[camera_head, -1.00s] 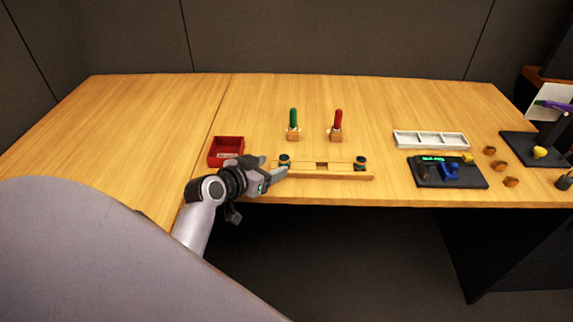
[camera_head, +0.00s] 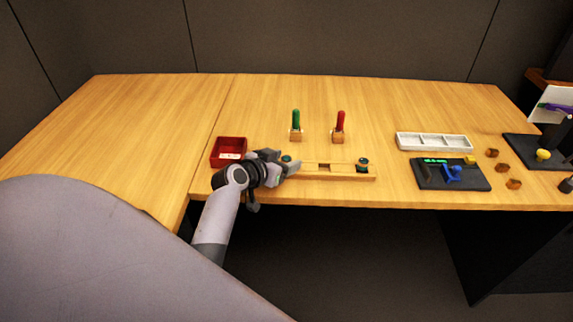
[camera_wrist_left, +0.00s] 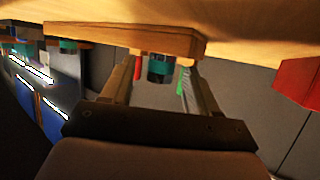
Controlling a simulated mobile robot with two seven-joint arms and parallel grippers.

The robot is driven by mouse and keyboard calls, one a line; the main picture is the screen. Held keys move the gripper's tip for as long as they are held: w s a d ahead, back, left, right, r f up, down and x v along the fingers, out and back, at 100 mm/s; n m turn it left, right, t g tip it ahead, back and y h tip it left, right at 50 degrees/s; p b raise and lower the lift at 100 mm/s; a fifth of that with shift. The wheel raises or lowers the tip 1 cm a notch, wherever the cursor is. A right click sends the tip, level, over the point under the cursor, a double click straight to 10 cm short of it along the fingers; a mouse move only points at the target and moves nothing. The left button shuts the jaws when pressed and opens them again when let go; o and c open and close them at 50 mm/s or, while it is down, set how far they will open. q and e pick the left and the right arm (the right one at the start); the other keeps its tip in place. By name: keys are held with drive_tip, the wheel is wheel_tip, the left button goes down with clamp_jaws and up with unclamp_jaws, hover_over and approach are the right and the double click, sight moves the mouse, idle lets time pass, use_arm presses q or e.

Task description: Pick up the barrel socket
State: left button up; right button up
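Two short dark cylinders with teal bands stand at the ends of a light wooden rail (camera_head: 335,171). The barrel socket seems to be the left one (camera_head: 287,158), partly hidden by my left gripper (camera_head: 288,164) in the head view. The right one (camera_head: 363,164) stands clear. In the left wrist view, which is turned over, a teal-and-black cylinder (camera_wrist_left: 160,68) sits between the two spread fingers of my left gripper (camera_wrist_left: 160,82), with gaps at both sides. My left gripper is open. My right gripper is not in view.
A red tray (camera_head: 229,152) lies left of the gripper. Green (camera_head: 296,122) and red (camera_head: 340,124) handled tools stand behind the rail. A white compartment tray (camera_head: 434,142) and dark panel (camera_head: 450,175) are to the right. The table's front edge runs close below the rail.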

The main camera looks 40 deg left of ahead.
use_arm(q)
clamp_jaws()
